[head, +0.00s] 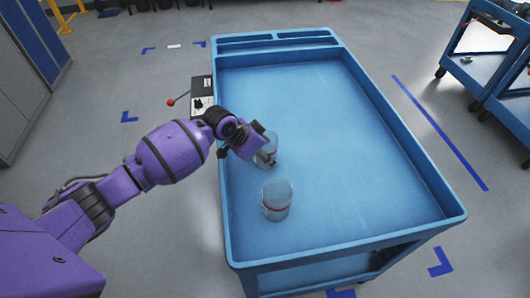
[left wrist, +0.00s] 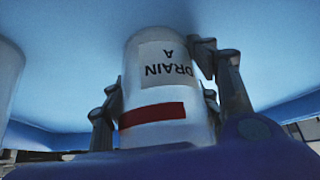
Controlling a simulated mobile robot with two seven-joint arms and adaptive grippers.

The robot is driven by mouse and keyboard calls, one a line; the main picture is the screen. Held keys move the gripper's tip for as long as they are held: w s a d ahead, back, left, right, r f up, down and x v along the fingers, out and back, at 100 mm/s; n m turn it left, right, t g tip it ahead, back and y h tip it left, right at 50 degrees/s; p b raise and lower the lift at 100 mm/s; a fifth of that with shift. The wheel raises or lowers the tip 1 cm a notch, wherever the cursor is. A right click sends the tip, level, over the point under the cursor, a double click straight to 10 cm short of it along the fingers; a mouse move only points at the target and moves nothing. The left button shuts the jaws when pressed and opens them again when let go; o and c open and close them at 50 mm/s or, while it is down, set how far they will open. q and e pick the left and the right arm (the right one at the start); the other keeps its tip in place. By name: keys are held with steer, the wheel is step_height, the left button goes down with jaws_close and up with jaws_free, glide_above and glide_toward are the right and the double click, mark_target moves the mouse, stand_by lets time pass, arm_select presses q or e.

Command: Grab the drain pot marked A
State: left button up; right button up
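The drain pot marked A (left wrist: 160,105) is a clear cylinder with a white label reading DRAIN A, upside down in the left wrist view, and a red band. In the head view it (head: 266,146) stands in the blue cart's tray, partly hidden by my left gripper (head: 262,158). In the left wrist view the fingers of my left gripper (left wrist: 158,105) lie against both sides of this pot, and it looks shut on it. My right gripper is not in view.
A second similar pot (head: 277,200) stands nearer in the tray; its edge shows in the left wrist view (left wrist: 8,85). The blue cart (head: 345,240) has raised rims. A black box with a red-knobbed lever (head: 201,98) sits at its left side. The tray's right side is clear.

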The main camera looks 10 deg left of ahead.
arm_select(q)
steer(key=c, duration=0.3)
steer(key=shift+r, duration=0.15)
